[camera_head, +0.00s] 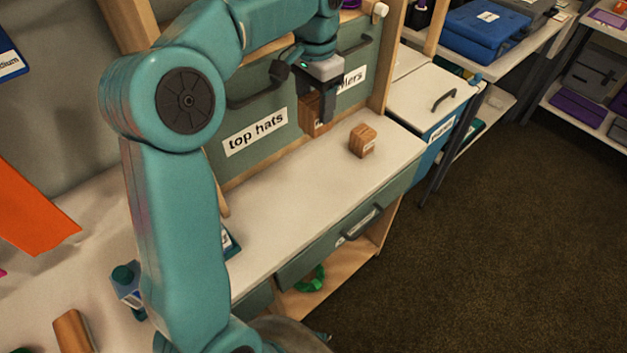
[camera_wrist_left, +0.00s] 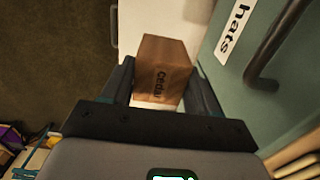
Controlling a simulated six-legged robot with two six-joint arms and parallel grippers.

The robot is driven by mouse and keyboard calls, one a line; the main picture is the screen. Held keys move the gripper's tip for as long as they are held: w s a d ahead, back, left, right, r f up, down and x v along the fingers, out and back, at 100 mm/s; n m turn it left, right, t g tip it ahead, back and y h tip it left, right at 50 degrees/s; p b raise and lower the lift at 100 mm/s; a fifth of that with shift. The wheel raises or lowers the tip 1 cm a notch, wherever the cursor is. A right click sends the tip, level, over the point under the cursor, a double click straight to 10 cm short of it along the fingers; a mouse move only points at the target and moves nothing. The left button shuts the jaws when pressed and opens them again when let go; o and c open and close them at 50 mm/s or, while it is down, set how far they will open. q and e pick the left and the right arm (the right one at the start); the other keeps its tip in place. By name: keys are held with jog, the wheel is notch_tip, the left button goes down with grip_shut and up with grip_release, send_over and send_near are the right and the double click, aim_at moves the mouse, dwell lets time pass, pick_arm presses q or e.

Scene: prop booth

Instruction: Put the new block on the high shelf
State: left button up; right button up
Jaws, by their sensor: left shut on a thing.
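My left gripper (camera_head: 317,108) is shut on a brown wooden block (camera_head: 308,116) and holds it in front of the green panel labelled "top hats", seemingly above the pale counter. In the left wrist view the held block (camera_wrist_left: 163,66) sits between the two fingers and reads "Cedar". A second brown block (camera_head: 362,142) with a small white label stands on the counter, to the right of the gripper and apart from it. I cannot make out for sure which surface is the high shelf. My right gripper is not in view.
The pale counter (camera_head: 290,215) is mostly clear. The green panels (camera_head: 262,118) behind it carry dark handles close to the gripper. Wooden posts (camera_head: 388,60) frame them. A white-topped cabinet (camera_head: 425,95) and a blue case (camera_head: 482,30) stand to the right.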

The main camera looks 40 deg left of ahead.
pick_arm(q)
jog(key=f, duration=0.6)
jog(key=f+b, duration=0.1)
jog(key=f, duration=0.5)
jog(key=f+b, duration=0.1)
jog(key=f, duration=0.6)
jog(key=shift+s+a, duration=0.2)
jog(key=shift+a, duration=0.15)
jog(key=shift+w+f, duration=0.1)
jog(key=shift+f, duration=0.1)
jog(key=shift+f, duration=0.2)
jog(key=o, duration=1.1)
jog(key=shift+r, duration=0.2)
